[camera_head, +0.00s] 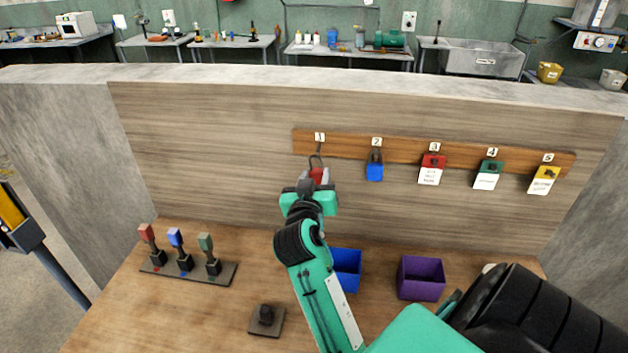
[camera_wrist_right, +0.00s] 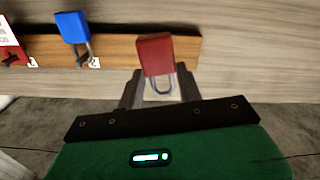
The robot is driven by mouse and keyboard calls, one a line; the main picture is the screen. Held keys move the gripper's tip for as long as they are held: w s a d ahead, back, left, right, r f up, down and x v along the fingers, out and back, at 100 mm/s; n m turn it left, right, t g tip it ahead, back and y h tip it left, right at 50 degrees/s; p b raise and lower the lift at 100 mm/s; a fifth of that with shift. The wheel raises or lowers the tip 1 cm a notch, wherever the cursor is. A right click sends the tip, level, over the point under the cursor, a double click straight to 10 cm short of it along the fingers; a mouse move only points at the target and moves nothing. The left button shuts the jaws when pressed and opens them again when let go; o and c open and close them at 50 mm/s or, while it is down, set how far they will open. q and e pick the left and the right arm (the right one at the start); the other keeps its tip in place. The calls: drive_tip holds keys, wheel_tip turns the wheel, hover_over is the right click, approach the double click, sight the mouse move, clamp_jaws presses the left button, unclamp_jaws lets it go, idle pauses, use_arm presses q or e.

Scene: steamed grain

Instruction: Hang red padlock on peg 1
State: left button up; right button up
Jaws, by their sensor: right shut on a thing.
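The red padlock (camera_head: 316,174) is at the end of my right gripper (camera_head: 317,184), just below the label for peg 1 on the wooden rail. In the right wrist view, which is upside down, the red padlock (camera_wrist_right: 155,55) shows its body and metal shackle between the two fingers of my right gripper (camera_wrist_right: 160,88), which is shut on it. A thin hook shape, peg 1 or the shackle (camera_head: 316,156), shows above the padlock. I cannot tell whether the shackle is around the peg. My left gripper is not in view.
A blue padlock (camera_head: 375,171) hangs at peg 2. Tagged red (camera_head: 431,168), green (camera_head: 488,174) and yellow (camera_head: 544,179) locks hang further right. Below are a blue bin (camera_head: 346,270), a purple bin (camera_head: 422,279) and a lever panel (camera_head: 187,267).

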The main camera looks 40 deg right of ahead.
sight(318, 169)
drive_tip(key=shift+w+d, duration=0.45)
drive_tip(key=shift+d, duration=0.15)
drive_tip(key=shift+f+p+x, duration=0.2)
drive_tip(key=shift+p+x, duration=0.15)
drive_tip(key=shift+x, duration=1.65)
drive_tip(key=shift+w+d+f+b, duration=0.45)
drive_tip(key=shift+d+f+b, duration=0.1)
drive_tip(key=shift+b, duration=0.1)
drive_tip(key=shift+r, duration=0.1)
drive_tip(key=o, duration=1.1)
